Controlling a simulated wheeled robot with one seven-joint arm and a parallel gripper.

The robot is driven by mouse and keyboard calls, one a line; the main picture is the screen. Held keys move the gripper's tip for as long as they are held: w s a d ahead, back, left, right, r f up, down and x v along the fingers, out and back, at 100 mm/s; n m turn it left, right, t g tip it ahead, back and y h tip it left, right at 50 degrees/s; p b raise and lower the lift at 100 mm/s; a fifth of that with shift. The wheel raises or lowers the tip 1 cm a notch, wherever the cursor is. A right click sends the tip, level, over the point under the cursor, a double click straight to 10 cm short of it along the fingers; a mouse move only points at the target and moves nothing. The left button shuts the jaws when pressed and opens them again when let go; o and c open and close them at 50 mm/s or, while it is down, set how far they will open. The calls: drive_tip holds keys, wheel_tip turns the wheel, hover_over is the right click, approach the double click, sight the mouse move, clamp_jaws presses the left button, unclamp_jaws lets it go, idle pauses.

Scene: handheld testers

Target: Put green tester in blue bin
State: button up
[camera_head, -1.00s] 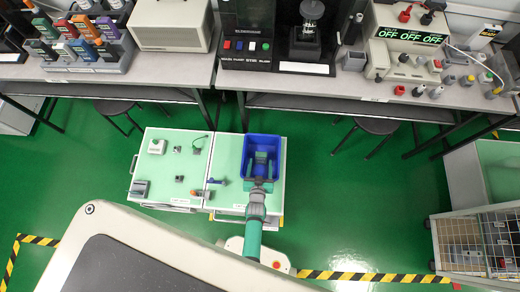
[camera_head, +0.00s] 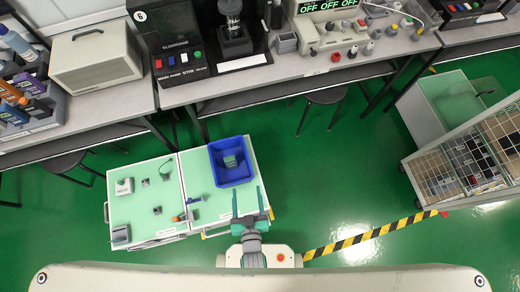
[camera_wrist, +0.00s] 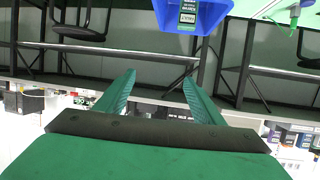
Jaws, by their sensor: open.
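The blue bin (camera_head: 231,176) stands at the back right of the pale green table top. A small green and grey tester (camera_head: 230,160) lies inside it. In the wrist view the bin (camera_wrist: 212,14) is at the top edge, with the tester (camera_wrist: 188,16) in it, its label partly readable. My gripper (camera_head: 248,196) is open and empty, near the table's front right, in front of the bin and apart from it. Its two green fingers (camera_wrist: 158,95) are spread wide in the wrist view with nothing between them.
The table top (camera_head: 200,170) also holds a grey-white device (camera_head: 124,186), a grey box (camera_head: 121,234), a blue-handled tool (camera_head: 196,201) and an orange-grey item (camera_head: 180,217). A long bench (camera_head: 290,75) with instruments runs behind. A wire-topped cabinet (camera_head: 425,175) stands at right.

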drive_tip(key=s+d+r, duration=0.1)
drive_tip(key=s+r, duration=0.1)
drive_tip(key=r, duration=0.6)
drive_tip(key=s+d+r+m+t+h, duration=0.1)
drive_tip(key=s+d+r, duration=0.1)
drive_tip(key=r, duration=0.6)
drive_tip(key=s+d+r+h, duration=0.1)
drive_tip(key=s+r, duration=0.3)
drive_tip(key=r, duration=0.4)
drive_tip(key=shift+d+r+t, duration=0.15)
drive_tip(key=shift+d+t, duration=0.15)
drive_tip(key=shift+d, duration=0.25)
drive_tip(key=shift+c, duration=0.2)
